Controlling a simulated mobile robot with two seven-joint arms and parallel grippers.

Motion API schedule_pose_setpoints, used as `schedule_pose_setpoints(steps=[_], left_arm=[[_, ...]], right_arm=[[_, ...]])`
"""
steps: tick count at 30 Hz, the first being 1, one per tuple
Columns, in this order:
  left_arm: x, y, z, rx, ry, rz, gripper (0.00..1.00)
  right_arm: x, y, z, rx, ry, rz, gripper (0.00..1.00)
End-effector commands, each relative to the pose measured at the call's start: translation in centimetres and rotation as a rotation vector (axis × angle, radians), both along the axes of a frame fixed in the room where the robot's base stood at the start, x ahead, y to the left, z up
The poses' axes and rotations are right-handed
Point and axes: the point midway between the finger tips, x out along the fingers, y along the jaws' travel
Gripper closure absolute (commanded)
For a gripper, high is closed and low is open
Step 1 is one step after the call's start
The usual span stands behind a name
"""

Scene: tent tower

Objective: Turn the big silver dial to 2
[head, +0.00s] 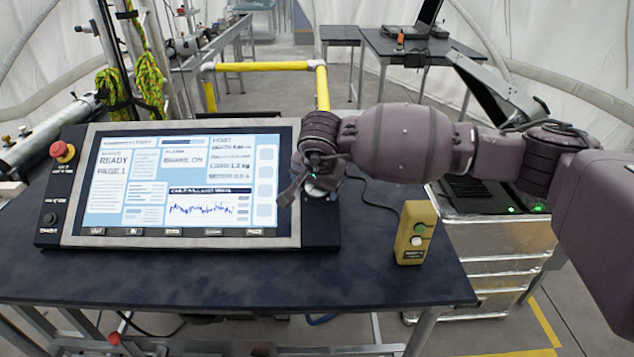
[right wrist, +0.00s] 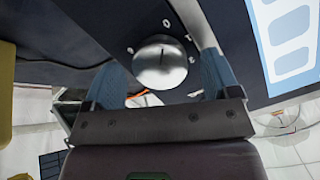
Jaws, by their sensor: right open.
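The big silver dial (right wrist: 160,66) shows in the right wrist view, on the dark face of the control panel. A dark pointer line on its top points up in that view. Small white marks sit around it, too small to read surely. My right gripper (right wrist: 160,72) is open, with one blue-grey finger on each side of the dial; I cannot tell whether they touch it. In the head view my right gripper (head: 300,186) is over the right end of the console (head: 286,226) and mostly hides the dial. My left gripper is not in view.
The console's lit screen (head: 180,180) lies left of my right gripper. A red button (head: 63,152) is at its left end. A yellow button box (head: 414,234) stands right of the console on the dark table (head: 200,283). The front table strip is clear.

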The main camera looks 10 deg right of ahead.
Motion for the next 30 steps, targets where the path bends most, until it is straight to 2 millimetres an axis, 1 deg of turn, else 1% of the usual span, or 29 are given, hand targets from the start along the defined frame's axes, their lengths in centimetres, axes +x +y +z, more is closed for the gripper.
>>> schedule_pose_setpoints(steps=[4, 12, 14, 22, 30], left_arm=[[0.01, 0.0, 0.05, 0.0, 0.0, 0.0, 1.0], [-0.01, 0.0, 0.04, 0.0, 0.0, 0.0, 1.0], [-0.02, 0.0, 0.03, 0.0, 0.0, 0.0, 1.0], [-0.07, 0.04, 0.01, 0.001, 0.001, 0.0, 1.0], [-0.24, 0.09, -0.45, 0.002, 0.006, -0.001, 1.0]], right_arm=[[0.29, -0.06, -0.61, 0.0, 0.0, 0.0, 0.18], [0.33, -0.06, -0.7, 0.0, 0.0, 0.0, 0.18], [0.33, -0.06, -0.7, 0.0, 0.0, 0.0, 0.26], [0.32, -0.06, -0.69, 0.0, 0.0, 0.0, 0.67], [0.33, -0.09, -0.77, 0.015, -0.003, -0.023, 0.67]])
